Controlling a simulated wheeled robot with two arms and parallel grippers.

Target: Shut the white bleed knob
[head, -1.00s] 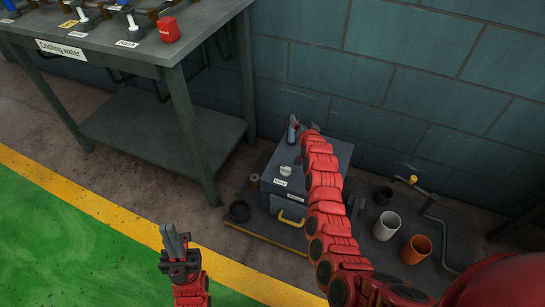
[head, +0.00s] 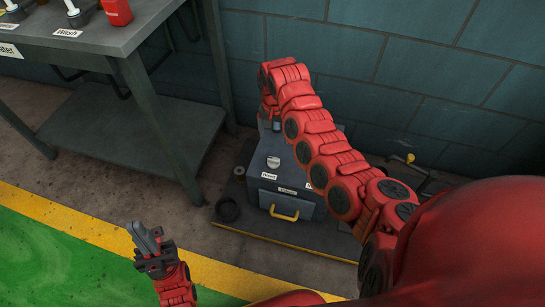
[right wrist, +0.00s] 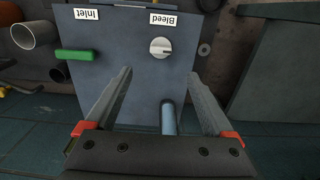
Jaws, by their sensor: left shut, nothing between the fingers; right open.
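The white bleed knob (head: 273,161) sits on top of a grey box (head: 262,188) on the floor. In the right wrist view the knob (right wrist: 160,48), round with a raised bar, is beside the "Bleed" label (right wrist: 173,19). My right gripper (right wrist: 161,84) is open above the box; the knob shows beyond its fingertips, apart from them. A blue-grey cylinder (right wrist: 168,118) shows between the fingers, nearer the palm; I cannot tell its distance. In the head view my right arm hides most of that gripper. My left gripper (head: 144,236) is shut and empty, low at left, away from the box.
A green handle (right wrist: 75,55) by the "Inlet" label (right wrist: 88,72) is on the same box top. A yellow handle (head: 284,215) is on the box front. A grey workbench (head: 135,35) stands at left, a blue wall behind.

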